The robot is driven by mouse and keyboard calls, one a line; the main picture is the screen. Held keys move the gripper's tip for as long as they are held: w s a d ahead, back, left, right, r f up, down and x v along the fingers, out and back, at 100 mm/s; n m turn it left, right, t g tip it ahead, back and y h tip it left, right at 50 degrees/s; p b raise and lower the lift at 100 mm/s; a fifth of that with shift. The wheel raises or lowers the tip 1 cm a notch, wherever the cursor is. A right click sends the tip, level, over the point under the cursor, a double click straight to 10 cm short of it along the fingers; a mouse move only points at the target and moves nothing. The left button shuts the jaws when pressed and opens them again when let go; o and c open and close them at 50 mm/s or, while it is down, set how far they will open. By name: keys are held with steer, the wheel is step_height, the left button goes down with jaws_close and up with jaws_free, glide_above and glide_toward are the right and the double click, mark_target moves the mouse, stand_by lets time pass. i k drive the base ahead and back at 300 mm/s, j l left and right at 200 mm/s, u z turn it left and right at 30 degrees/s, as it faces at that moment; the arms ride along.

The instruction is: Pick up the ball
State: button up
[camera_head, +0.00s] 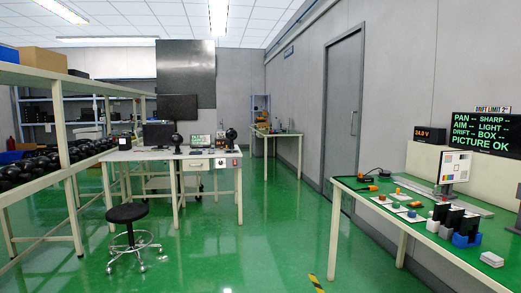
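I cannot make out a clear ball in this view. Small coloured pieces, including a rounded green one (396,205), sit on white squares on the green-topped bench at the right; they are too small to tell their shape. Dark rounded devices, one at the left (177,139) and one at the right (231,135), stand on the white desk (205,154). Several black rounded units (45,163) lie along the left rack. My gripper is not in view.
A black stool (127,213) stands before the desk. The green floor (240,250) in the middle is clear.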

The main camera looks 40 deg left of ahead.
mark_target(177, 139)
steer(key=u, duration=2.15)
steer(key=i+l+z, duration=0.2)
steer(key=i, duration=0.45)
steer(key=j, duration=0.1)
